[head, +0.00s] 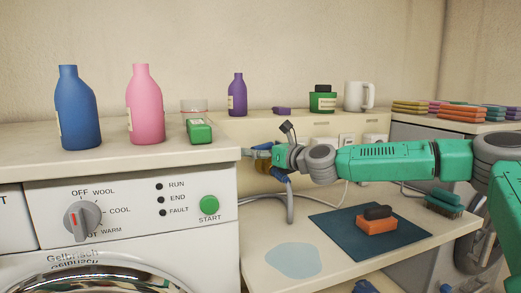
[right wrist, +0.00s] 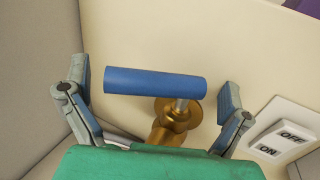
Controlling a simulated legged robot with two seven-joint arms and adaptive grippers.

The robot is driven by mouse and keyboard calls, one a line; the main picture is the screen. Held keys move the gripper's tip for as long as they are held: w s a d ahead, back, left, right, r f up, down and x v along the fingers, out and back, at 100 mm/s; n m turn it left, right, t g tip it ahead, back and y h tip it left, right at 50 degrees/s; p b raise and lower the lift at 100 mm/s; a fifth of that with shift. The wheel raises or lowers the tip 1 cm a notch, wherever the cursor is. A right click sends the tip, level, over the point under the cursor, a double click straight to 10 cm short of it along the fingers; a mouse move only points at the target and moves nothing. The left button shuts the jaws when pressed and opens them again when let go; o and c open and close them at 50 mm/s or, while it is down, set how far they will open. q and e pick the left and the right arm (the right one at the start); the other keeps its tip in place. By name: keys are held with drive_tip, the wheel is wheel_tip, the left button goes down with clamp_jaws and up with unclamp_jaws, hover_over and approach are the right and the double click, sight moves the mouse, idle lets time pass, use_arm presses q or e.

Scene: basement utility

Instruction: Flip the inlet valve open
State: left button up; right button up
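The inlet valve has a blue lever handle (right wrist: 155,82) on a brass body (right wrist: 172,118) in the right wrist view. The handle lies across the picture, nearly level, with its stem near its right end. My right gripper (right wrist: 153,88) is open, one finger on each side of the handle, with visible gaps to both ends. In the head view my right gripper (head: 265,156) reaches behind the washer's right edge, and brass shows just below it. Two blue fingertips of my left gripper (head: 407,288) show apart at the bottom edge; the rest is cut off.
The washer (head: 130,205) fills the left, with bottles and a green box (head: 199,131) on top. A shelf (head: 260,235) holds a dark mat (head: 335,240) with an orange brush (head: 377,224). An ON/OFF switch plate (right wrist: 279,132) sits right of the valve.

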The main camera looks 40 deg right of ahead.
drive_tip(key=shift+s+r, duration=0.1)
drive_tip(key=shift+s, duration=0.05)
drive_tip(key=s+d, duration=0.1)
drive_tip(key=s, duration=1)
drive_tip(key=shift+s, duration=0.3)
drive_tip(key=shift+d+f, duration=0.1)
drive_tip(key=shift+f, duration=0.1)
